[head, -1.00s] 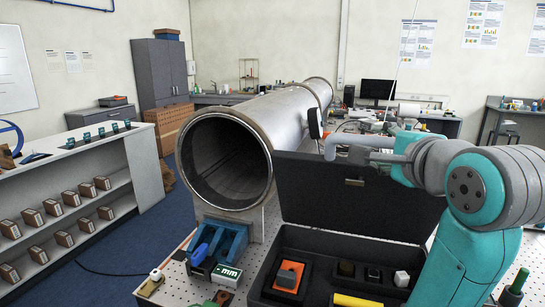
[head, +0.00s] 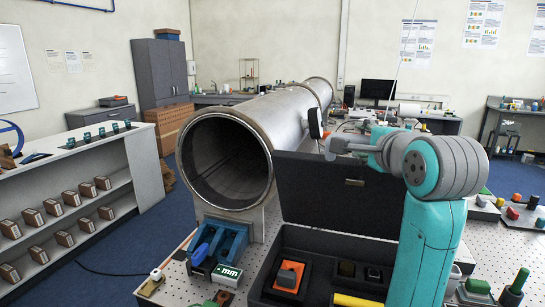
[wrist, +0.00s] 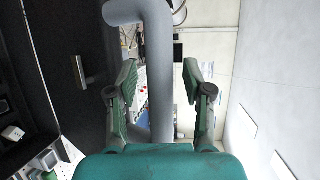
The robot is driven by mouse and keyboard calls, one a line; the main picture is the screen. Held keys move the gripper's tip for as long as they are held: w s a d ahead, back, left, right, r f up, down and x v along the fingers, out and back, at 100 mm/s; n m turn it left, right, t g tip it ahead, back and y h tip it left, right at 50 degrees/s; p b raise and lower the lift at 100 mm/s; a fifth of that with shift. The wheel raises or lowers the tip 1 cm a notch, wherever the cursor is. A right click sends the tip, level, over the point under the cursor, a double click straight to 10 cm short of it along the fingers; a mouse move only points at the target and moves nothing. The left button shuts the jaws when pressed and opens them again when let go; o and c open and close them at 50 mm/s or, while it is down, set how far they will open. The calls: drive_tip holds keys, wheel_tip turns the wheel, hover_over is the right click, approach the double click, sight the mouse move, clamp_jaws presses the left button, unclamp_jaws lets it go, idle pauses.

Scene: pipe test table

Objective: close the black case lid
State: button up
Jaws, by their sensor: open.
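The black case (head: 262,290) stands open on the perforated table. Its black lid (head: 330,205) stands up at the back, leaning slightly, with a small latch (head: 354,182) on its inner face. The lid fills the left of the wrist view (wrist: 50,50). My gripper (wrist: 160,75) is at the lid's upper right edge, its two green fingers spread apart. A grey bent tube (wrist: 158,60) runs between the fingers, with gaps on both sides. In the head view its end shows above the lid (head: 336,147); I cannot tell whether it touches the lid.
Inside the case are an orange block (head: 289,276), a yellow piece (head: 355,301) and small dark blocks. A large metal pipe (head: 232,160) lies behind and left of the case. A blue holder (head: 222,243) stands beside it. Loose parts sit to the right.

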clamp_jaws()
drive_tip(key=s+a+f+n+t, duration=0.1)
drive_tip(key=s+a+f+t, duration=0.1)
drive_tip(key=s+f, duration=0.4)
drive_tip(key=shift+s+a+t, duration=0.4)
drive_tip(key=shift+s+t, duration=0.1)
drive_tip(key=shift+s, duration=0.8)
drive_tip(key=shift+s+a+f+n+t, duration=0.2)
drive_tip(key=shift+s+a+f+t, duration=0.1)
drive_tip(key=shift+s+f, duration=0.4)
drive_tip(key=shift+s+a+f+n+t, duration=0.2)
drive_tip(key=shift+s+f+t, duration=0.1)
drive_tip(key=shift+s+f, duration=0.35)
drive_tip(key=shift+o, duration=0.3)
unclamp_jaws()
drive_tip(key=shift+w+d+r, duration=0.1)
drive_tip(key=shift+w+r, duration=0.05)
drive_tip(key=shift+r, duration=0.15)
